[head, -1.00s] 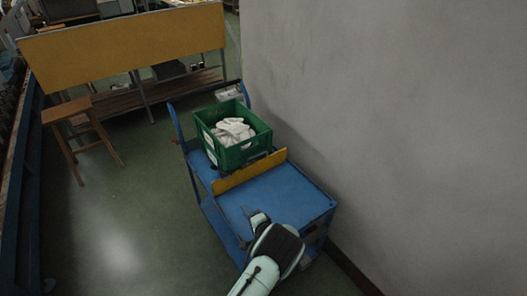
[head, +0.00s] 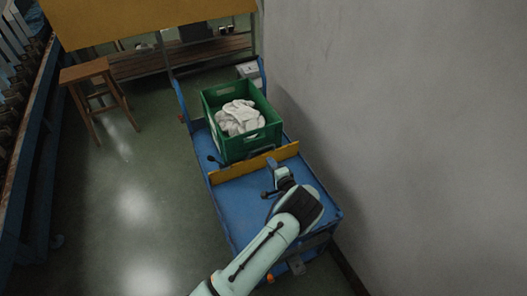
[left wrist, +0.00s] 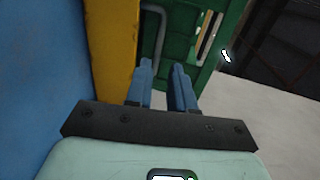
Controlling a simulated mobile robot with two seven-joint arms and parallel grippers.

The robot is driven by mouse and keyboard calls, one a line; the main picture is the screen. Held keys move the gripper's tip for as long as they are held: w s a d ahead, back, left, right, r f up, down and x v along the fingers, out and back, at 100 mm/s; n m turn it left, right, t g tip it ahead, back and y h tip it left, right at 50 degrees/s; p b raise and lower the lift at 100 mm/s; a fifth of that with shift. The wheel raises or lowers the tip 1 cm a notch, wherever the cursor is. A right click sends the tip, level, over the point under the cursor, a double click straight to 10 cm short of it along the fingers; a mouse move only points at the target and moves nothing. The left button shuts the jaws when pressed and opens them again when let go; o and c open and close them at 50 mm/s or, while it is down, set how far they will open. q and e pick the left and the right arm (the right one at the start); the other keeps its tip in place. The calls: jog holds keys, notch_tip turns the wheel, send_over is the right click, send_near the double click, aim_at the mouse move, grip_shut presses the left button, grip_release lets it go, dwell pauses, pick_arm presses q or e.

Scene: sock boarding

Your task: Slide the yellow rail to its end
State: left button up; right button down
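The yellow rail (head: 228,173) is a low upright bar across the blue cart top (head: 238,205), close in front of the green crate. It also shows in the left wrist view (left wrist: 112,45) as an upright yellow band left of the fingers. My left gripper (head: 273,166) is over the cart near the right part of the rail, on the side away from the crate. My right gripper is not in view.
The green crate (head: 233,147) holds white cloth pieces (head: 240,118) and stands on the cart behind the rail. A grey wall (head: 400,130) rises close along the cart's right side. A wooden stool (head: 88,72) stands at the left. The floor (head: 125,185) left of the cart is clear.

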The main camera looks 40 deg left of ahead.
pick_arm(q)
jog(key=p, duration=0.1)
send_over(256, 160)
jog(key=w+d, duration=0.1)
jog(key=d, duration=0.2)
jog(key=shift+w+a+f, duration=0.1)
jog(key=shift+a+f, duration=0.05)
jog(key=shift+f, duration=0.75)
grip_shut()
